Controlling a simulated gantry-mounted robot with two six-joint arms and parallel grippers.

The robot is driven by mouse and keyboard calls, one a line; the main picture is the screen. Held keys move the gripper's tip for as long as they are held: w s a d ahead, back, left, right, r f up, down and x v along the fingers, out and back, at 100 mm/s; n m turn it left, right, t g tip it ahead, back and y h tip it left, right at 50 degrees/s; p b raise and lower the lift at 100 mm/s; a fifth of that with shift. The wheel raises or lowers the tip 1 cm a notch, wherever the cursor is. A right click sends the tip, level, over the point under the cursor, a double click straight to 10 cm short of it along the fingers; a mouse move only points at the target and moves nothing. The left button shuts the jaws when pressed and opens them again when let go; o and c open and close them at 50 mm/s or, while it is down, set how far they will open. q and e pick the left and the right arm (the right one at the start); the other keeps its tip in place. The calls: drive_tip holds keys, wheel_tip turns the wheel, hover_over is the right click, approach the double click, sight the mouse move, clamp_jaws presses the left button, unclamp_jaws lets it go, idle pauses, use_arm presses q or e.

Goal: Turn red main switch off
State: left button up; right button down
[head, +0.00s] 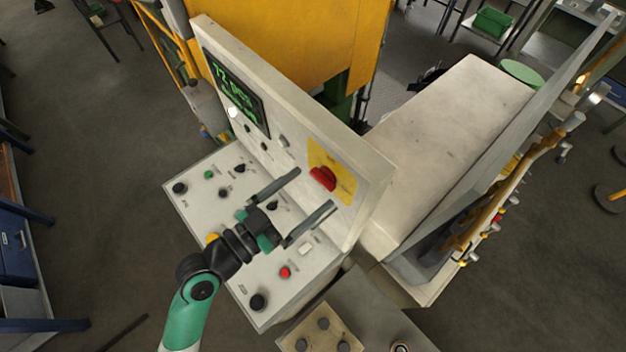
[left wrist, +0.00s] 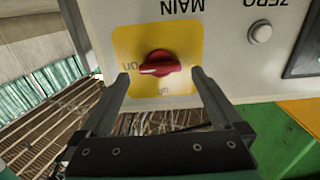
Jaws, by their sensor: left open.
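The red main switch (head: 323,178) is a rotary knob on a yellow plate (head: 343,187) on the upright panel of the console. In the left wrist view the red knob (left wrist: 160,64) sits on its yellow plate (left wrist: 185,45), with its handle lying roughly sideways, one end near the "on" label. My left gripper (head: 311,195) is open and empty in front of the panel. In the left wrist view its two fingers (left wrist: 158,82) point toward the knob, one on each side, and look apart from it. My right gripper is not in view.
The sloped control desk (head: 215,190) below carries several knobs and buttons, including a red button (head: 285,272). A green-lit display (head: 234,88) is on the upright panel at left. A white button (left wrist: 260,34) sits beside the yellow plate. A pale block-like housing (head: 440,130) stands behind the panel.

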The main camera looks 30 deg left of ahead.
sight(323, 180)
use_arm(q)
drive_tip(key=shift+x, duration=1.15)
drive_tip(key=c, duration=1.3)
drive_tip(key=shift+n, duration=0.3)
drive_tip(key=n+p, duration=0.2)
drive_tip(key=n, duration=0.1)
drive_tip(key=shift+r, duration=0.1)
drive_tip(key=n+p, duration=0.2)
drive_tip(key=n, duration=0.3)
drive_tip(key=shift+n, duration=0.4)
drive_tip(key=n+p, duration=0.2)
drive_tip(key=n, duration=0.2)
drive_tip(key=shift+n+p, duration=0.85)
drive_tip(key=shift+n, duration=1.35)
